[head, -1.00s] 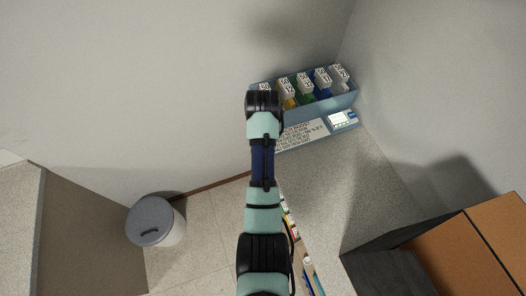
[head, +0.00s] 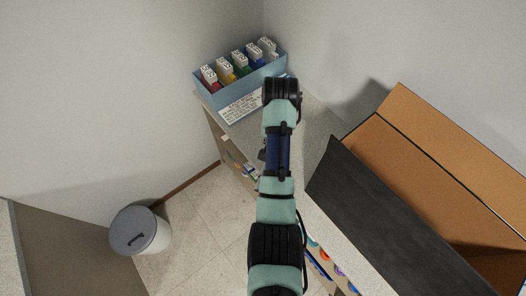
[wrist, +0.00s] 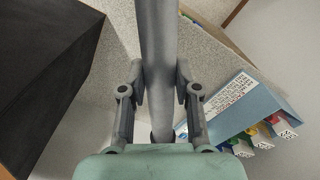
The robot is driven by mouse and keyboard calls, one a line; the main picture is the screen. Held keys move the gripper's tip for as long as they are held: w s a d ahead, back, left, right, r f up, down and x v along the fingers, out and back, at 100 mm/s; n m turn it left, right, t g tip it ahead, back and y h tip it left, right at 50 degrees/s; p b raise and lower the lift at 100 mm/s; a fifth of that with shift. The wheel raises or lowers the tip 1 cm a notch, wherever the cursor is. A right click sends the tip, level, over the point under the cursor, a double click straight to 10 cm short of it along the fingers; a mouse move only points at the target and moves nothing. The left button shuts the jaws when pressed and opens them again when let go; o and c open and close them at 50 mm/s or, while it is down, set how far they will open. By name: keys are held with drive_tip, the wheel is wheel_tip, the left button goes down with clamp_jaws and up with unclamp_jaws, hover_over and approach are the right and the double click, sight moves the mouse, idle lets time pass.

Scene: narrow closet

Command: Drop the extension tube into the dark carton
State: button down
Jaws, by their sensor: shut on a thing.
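In the wrist view my gripper (wrist: 158,98) is shut on the extension tube (wrist: 157,40), a long plain grey tube running up between the fingers to the top edge. The dark carton (head: 385,215) stands on the counter at the right in the head view, with a black outer side, brown inner walls and an open top. Its dark side (wrist: 45,60) also shows at the upper left of the wrist view, apart from the tube. In the head view my arm hides the gripper and tube.
A blue bin (head: 244,85) with several coloured, labelled packs stands at the counter's back end, with a printed label sheet in front. It shows at the lower right of the wrist view (wrist: 258,103). A lidded grey can (head: 139,232) stands on the floor at left.

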drive_tip(key=s+d+r+m+p, duration=0.1)
drive_tip(key=d+r+m+p, duration=0.6)
drive_tip(key=d+r+m, duration=0.75)
drive_tip(key=s+d+m+p, duration=0.2)
drive_tip(key=s+d+m, duration=0.3)
drive_tip(key=s+d, duration=0.55)
drive_tip(key=s+d+m+p, duration=0.3)
drive_tip(key=s+d+m, duration=0.3)
drive_tip(key=d, duration=0.8)
wheel_tip(320, 180, down, 6)
drive_tip(key=s+n, duration=0.1)
drive_tip(key=shift+s+a+f, duration=0.15)
drive_tip(key=shift+f, duration=0.1)
drive_tip(key=c, duration=0.7)
unclamp_jaws()
drive_tip(key=shift+n, duration=0.25)
drive_tip(key=shift+c, duration=0.2)
drive_tip(key=shift+r, duration=0.1)
